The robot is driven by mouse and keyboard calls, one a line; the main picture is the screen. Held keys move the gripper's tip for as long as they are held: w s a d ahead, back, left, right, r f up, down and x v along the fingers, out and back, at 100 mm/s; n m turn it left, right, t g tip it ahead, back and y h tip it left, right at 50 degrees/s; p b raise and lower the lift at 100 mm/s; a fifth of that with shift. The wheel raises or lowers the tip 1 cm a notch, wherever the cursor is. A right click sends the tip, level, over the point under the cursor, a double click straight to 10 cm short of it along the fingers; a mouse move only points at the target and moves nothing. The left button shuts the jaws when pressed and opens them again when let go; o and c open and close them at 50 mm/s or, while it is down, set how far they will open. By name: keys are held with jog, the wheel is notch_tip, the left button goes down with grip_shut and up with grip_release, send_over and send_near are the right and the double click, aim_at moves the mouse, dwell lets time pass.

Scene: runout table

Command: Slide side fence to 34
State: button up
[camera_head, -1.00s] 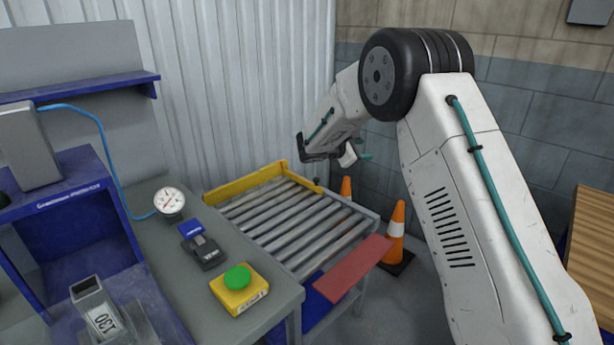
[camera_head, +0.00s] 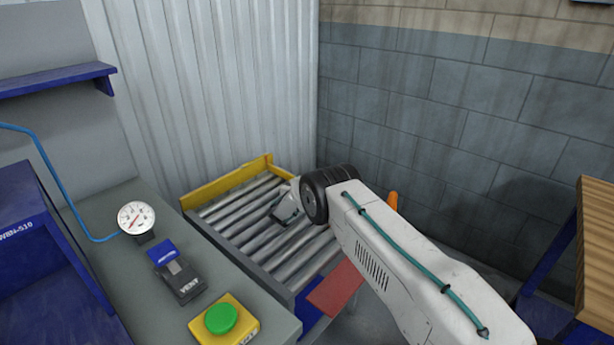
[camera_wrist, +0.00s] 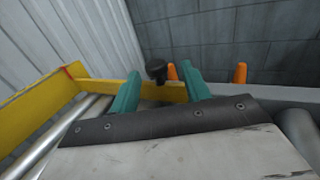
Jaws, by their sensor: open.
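The yellow fence (camera_head: 225,184) runs along the back edge of the roller table (camera_head: 262,262) and turns a corner at the far end. In the wrist view the yellow fence (camera_wrist: 40,107) shows at the left and continues across behind my fingers. In the head view my arm's end hangs low over the rollers and the fingers are hidden. No scale or number for the fence is readable.
A bench at the left holds a dial gauge (camera_head: 136,218), a blue-and-black vent switch (camera_head: 175,270) and a green button on a yellow box (camera_head: 224,320). A red plate (camera_head: 336,288) is at the table's near end. Orange cones (camera_wrist: 240,73) stand beyond the table, before the block wall.

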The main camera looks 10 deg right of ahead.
jog(key=w, duration=0.1)
jog(key=w+d, duration=0.1)
jog(key=w, duration=0.1)
jog(key=shift+w, duration=0.1)
jog(key=shift+w+d, duration=0.35)
jog(key=shift+w, duration=0.15)
grip_shut()
